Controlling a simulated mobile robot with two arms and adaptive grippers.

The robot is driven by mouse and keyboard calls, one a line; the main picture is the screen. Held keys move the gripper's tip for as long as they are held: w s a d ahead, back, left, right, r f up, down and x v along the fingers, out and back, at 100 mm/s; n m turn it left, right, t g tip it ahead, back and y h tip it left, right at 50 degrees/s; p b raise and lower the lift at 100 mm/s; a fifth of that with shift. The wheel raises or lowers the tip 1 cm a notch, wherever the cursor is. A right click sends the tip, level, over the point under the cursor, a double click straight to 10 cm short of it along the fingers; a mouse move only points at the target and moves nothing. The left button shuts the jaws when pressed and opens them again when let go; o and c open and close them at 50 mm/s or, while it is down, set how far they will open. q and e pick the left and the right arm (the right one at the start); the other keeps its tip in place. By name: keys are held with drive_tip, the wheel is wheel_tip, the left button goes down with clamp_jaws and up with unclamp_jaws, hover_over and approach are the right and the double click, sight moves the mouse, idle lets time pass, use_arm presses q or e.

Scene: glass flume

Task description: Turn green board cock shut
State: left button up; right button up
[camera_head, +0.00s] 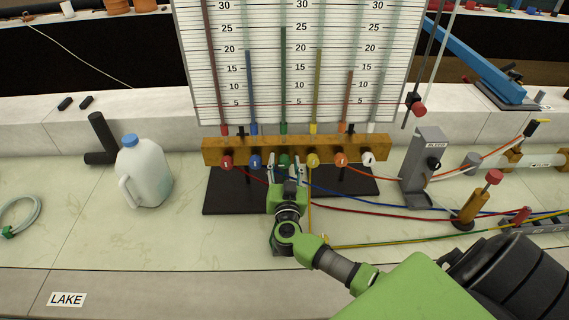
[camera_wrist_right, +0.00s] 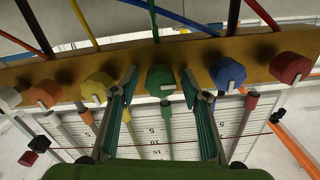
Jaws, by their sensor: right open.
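The green board cock (camera_wrist_right: 160,80) is a round green knob on the wooden bar (camera_wrist_right: 270,42) of the manometer board. In the right wrist view it sits between the two fingers of my right gripper (camera_wrist_right: 160,84). The fingers are spread, with a gap visible on each side of the knob. A pale mark shows on the knob's face. In the head view my right gripper (camera_head: 285,166) is in front of the bar, and its fingers partly hide the green cock (camera_head: 284,160). My left gripper is not in view.
The yellow cock (camera_head: 313,160) and blue cock (camera_head: 255,161) flank the green one closely. Red, orange and white cocks are farther out on the bar. Coloured tubes cross the bench at right. A white jug (camera_head: 146,175) stands at left; the front bench is clear there.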

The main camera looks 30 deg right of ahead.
drive_tip(key=shift+s, duration=0.1)
drive_tip(key=c, duration=0.3)
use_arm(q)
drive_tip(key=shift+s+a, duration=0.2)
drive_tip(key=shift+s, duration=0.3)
use_arm(e)
drive_tip(key=shift+a, duration=0.1)
drive_tip(key=c, duration=0.8)
